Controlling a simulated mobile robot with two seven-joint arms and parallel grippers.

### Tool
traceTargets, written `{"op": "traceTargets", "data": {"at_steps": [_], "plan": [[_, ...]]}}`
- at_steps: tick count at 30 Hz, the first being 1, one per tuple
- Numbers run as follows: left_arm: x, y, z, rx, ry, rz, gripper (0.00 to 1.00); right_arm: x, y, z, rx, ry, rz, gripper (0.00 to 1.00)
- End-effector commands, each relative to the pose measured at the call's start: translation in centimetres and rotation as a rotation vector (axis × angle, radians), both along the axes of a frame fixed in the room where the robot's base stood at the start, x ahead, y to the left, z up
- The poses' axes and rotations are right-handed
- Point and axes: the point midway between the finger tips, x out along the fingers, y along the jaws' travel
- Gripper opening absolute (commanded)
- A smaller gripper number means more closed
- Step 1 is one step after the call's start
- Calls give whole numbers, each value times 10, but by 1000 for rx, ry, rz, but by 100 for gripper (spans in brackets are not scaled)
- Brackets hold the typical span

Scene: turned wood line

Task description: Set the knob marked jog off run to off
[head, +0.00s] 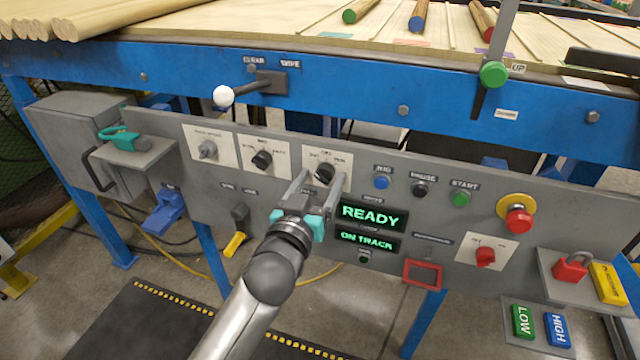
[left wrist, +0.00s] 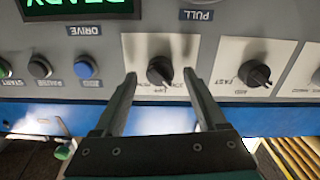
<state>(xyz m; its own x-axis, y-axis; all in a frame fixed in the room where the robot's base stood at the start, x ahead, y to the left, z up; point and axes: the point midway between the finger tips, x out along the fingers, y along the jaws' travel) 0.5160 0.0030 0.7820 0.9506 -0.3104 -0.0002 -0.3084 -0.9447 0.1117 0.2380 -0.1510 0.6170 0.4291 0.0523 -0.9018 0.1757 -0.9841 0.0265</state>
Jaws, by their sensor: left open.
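The black knob (head: 325,173) sits on a white plate on the grey panel, just left of the blue button. Its plate's small lettering is too blurred to read surely; by its place it seems to be the jog off run knob. It also shows in the left wrist view (left wrist: 160,70), upside down, between the fingertips. My left gripper (head: 317,186) is open in front of this knob, one finger on each side, with a gap to the knob on both sides. Where the knob points I cannot tell surely. My right gripper is not in view.
Another black knob (head: 262,159) and a grey knob (head: 207,149) sit to the left. A blue button (head: 382,182) is close on the right. Green displays (head: 370,216) read READY and ON TRACK. A red stop button (head: 519,219) stands out further right. A white-balled lever (head: 223,96) juts out above.

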Motion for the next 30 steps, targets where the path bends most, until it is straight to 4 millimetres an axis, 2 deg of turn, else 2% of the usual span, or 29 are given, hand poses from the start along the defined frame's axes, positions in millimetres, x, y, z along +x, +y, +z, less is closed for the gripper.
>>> {"op": "traceTargets", "data": {"at_steps": [11, 30], "plan": [[3, -1, 0, 0, 1, 0, 73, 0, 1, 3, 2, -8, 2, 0], [3, -1, 0, 0, 0, 0, 1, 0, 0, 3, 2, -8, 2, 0]]}}
